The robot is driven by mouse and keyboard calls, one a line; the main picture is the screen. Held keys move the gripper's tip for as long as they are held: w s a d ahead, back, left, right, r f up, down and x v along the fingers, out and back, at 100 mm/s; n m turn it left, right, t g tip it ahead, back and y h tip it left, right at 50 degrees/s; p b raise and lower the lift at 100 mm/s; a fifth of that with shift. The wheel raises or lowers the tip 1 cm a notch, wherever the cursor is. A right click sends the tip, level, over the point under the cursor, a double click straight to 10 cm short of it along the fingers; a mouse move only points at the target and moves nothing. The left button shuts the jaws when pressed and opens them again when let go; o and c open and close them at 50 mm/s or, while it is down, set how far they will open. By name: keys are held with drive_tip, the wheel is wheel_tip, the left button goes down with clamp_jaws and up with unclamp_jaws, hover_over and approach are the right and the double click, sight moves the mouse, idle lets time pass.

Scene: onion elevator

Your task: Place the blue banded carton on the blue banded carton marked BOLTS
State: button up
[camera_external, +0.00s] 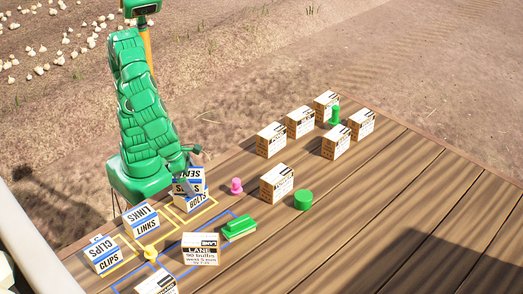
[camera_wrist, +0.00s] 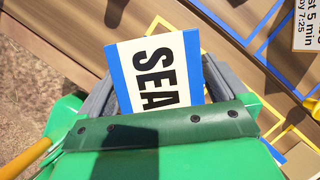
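The blue banded carton (camera_external: 189,173), with text starting SEA, is between the two grey fingers of my gripper (camera_external: 190,168). In the wrist view the carton (camera_wrist: 155,70) fills the gap between the fingers, which press on its two sides, so my gripper (camera_wrist: 160,84) is shut on it. The blue banded carton marked BOLTS (camera_external: 197,204) stands directly below it on the deck, in a yellow outline. The held carton hides most of BOLTS. I cannot tell whether the two cartons touch. BOLTS is hidden in the wrist view.
Blue banded cartons LINKS (camera_external: 141,217) and CLIPS (camera_external: 102,254) stand to the left. A LANE carton (camera_external: 201,250), a green block (camera_external: 239,228), a yellow knob (camera_external: 150,252) and a pink peg (camera_external: 236,186) are near. Several brown-striped cartons (camera_external: 271,140) stand farther back. The right deck is clear.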

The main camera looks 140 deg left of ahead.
drive_tip(key=v, duration=1.2)
drive_tip(key=shift+r, duration=0.15)
